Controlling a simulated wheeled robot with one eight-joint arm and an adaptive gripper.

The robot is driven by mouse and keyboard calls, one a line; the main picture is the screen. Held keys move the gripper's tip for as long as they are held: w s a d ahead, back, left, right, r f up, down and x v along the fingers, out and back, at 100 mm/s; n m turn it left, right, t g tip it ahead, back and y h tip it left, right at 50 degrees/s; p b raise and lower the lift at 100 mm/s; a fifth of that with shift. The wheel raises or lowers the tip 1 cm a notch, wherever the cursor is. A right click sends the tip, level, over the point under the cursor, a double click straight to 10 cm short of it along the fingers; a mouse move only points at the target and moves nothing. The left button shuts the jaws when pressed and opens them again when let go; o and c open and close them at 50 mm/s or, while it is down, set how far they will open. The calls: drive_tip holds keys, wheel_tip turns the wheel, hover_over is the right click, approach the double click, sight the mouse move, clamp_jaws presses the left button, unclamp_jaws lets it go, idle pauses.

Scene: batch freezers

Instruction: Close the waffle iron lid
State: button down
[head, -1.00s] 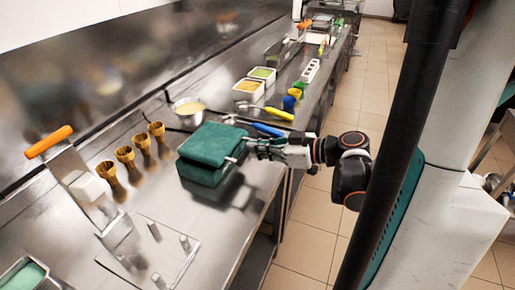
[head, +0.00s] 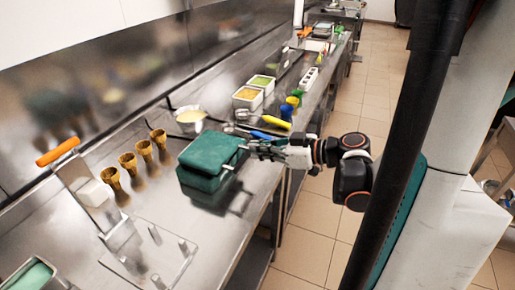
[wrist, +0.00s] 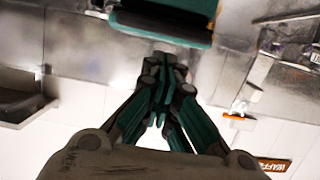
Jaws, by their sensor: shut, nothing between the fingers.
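The green waffle iron (head: 205,180) stands on the steel counter. Its lid (head: 212,152) lies down over the base and looks level; a small gap at the seam cannot be told. A short metal handle shows on its right side. My gripper (head: 250,147) is shut and empty, with its tips close to the lid's right edge; contact cannot be told. In the wrist view, my gripper (wrist: 166,62) points at the green edge of the waffle iron (wrist: 165,25), and most of the iron is out of frame.
Several waffle cones (head: 128,163) stand in a row left of the iron. A bowl (head: 190,118) is behind it. Blue and yellow handled tools (head: 274,122) lie near my gripper. An orange-handled press (head: 58,152) is at far left. Bare counter lies in front of the iron.

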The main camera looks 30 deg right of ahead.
drive_tip(key=s+d+f, duration=0.3)
drive_tip(key=s+d, duration=0.1)
drive_tip(key=s, duration=0.2)
drive_tip(key=shift+s+d, duration=0.15)
